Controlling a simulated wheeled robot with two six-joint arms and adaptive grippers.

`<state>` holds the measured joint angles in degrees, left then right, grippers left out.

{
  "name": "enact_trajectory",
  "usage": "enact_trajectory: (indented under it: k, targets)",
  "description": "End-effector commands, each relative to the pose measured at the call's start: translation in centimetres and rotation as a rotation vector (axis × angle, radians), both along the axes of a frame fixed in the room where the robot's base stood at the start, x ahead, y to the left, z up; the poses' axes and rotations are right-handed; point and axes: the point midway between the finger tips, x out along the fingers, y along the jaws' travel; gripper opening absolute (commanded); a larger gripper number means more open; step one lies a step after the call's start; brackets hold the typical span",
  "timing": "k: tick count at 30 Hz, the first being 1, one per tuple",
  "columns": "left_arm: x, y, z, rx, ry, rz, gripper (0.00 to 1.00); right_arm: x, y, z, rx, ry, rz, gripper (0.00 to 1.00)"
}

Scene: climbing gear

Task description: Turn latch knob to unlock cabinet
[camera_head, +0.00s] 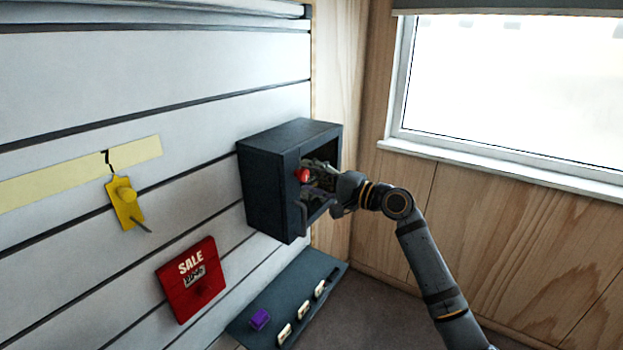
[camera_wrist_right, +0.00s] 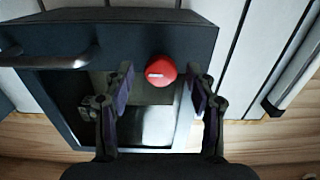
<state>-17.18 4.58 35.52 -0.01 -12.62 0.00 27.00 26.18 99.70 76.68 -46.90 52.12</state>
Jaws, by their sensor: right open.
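The dark grey cabinet (camera_head: 266,182) is mounted on the slatted wall and has a window in its front. Its red round latch knob (camera_head: 302,175) sits on the front. In the right wrist view the knob (camera_wrist_right: 161,70) carries a short white mark, lying nearly level. My right gripper (camera_head: 322,180) is in front of the cabinet, pointing at the knob. In the wrist view its open fingers (camera_wrist_right: 162,77) stand on either side of the knob, with visible gaps and nothing held. I cannot tell how far the fingertips are from the front. My left gripper is out of view.
A bar handle (camera_wrist_right: 60,60) juts from the cabinet front beside the knob. Below is a dark shelf (camera_head: 300,283) with a purple block (camera_head: 260,319) and small pale items. A red SALE sign (camera_head: 190,290) and a yellow tag (camera_head: 124,205) hang at left.

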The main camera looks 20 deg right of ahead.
Motion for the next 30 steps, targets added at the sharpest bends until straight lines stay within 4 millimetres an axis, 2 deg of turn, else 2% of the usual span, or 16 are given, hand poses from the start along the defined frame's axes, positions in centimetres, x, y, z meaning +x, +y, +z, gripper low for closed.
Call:
enact_trajectory:
  k: [5,13,18,30]
  targets:
    - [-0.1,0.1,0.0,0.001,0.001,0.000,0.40,-0.4,-0.5,-0.1,-0.004,0.000,-0.003,0.56]
    - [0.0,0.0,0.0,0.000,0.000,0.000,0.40,-3.9,-3.1,-0.2,-0.009,0.003,-0.001,0.56]
    - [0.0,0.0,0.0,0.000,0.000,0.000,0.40,-5.3,-4.3,-0.1,-0.005,0.001,-0.001,0.56]
    - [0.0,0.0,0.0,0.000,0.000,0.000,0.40,-5.9,-4.6,0.0,0.001,0.001,0.000,0.56]
